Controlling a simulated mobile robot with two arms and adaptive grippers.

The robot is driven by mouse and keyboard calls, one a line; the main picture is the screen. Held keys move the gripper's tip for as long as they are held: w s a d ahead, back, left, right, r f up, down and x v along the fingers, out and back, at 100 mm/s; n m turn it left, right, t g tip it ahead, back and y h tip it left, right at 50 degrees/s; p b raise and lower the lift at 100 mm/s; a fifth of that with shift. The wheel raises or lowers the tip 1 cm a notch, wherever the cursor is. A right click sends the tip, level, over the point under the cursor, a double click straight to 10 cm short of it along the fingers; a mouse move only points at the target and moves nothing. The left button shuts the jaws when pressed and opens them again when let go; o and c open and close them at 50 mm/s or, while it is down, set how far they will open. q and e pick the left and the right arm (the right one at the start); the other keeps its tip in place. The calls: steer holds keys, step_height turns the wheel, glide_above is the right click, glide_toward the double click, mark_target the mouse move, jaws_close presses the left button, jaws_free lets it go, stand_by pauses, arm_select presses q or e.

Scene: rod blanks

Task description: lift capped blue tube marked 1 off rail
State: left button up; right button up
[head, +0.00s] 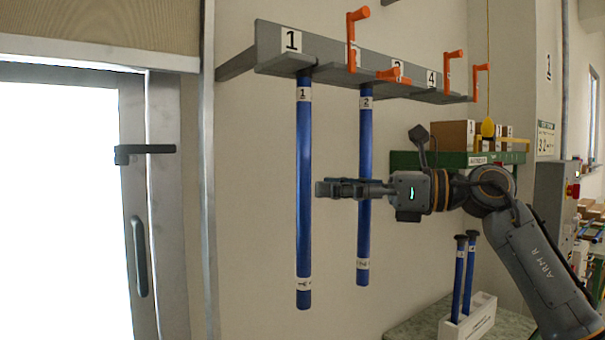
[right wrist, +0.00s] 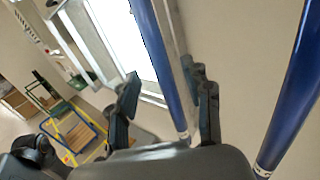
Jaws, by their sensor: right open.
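The blue tube marked 1 (head: 304,190) hangs upright from the left end of the grey rail (head: 340,58), under the "1" plate. Its top end meets the rail, where a dark part shows; the cap is hard to make out. My right gripper (head: 322,188) is open and empty, just right of this tube at mid-height, with a small gap between. In the right wrist view the tube (right wrist: 163,60) shows in line between the two open fingers (right wrist: 166,108). My left gripper is not in view.
A blue tube marked 2 (head: 365,150) hangs behind my right gripper, close to it. Orange hooks (head: 352,40) stand along the rail. Two dark-capped blue tubes stand in a white rack (head: 470,318) at lower right. A door (head: 160,220) is at left.

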mark_target(304, 188)
steer(key=p+x, duration=0.3)
steer(key=x, duration=0.2)
steer(key=shift+a+r, duration=0.2)
steer(key=shift+a, duration=0.05)
steer(key=shift+d, duration=0.25)
steer(key=c, duration=0.5)
steer(key=shift+a, duration=0.15)
jaws_close()
